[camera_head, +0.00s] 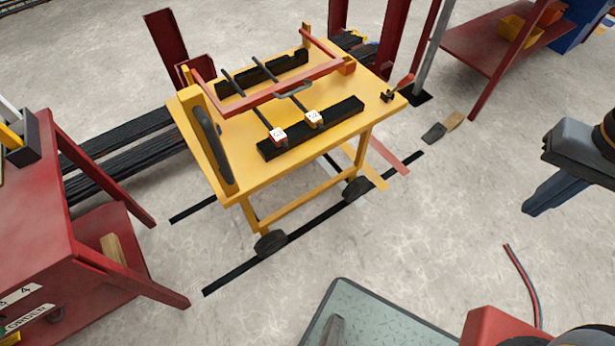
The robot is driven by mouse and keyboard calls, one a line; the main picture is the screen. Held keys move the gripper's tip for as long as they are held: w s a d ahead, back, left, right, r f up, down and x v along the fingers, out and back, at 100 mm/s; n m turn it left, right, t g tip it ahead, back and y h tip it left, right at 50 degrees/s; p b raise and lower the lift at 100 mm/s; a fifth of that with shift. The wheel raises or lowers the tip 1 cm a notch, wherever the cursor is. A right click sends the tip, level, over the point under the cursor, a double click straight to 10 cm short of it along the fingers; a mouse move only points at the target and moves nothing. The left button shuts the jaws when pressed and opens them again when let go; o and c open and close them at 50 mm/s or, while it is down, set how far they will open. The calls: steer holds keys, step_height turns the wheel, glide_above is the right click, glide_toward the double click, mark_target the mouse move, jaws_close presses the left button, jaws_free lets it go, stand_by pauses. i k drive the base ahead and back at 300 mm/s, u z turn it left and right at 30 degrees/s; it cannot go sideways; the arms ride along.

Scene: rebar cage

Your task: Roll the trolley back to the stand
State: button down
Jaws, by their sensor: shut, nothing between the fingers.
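The yellow trolley (230,187) stands in the upper middle, upright. Its visible wheels are on or beside a black floor strip (320,228). A black handle (209,148) is fixed to its left end. A red frame (268,93) and black blocks (330,125) are on its top. Dark red uprights (167,37) rise behind the trolley; I cannot tell whether they belong to the stand. My gripper (540,203) is at the right edge, shut and empty, well apart from the trolley. Part of it is cut off by the picture edge.
A red bench (30,225) is at the left, with black bars (115,145) on the floor behind it. A red shelf (490,45) stands upper right. Small loose blocks (434,133) lie right of the trolley. Concrete floor is clear between the trolley and me.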

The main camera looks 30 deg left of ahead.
mark_target(237, 155)
steer(key=z, duration=0.05)
steer(key=k, duration=0.45)
steer(key=u, duration=0.4)
steer(key=i, duration=0.4)
steer(key=u, duration=1.6)
steer(key=k, duration=0.45)
steer(key=u, duration=0.2)
steer(key=i, duration=0.5)
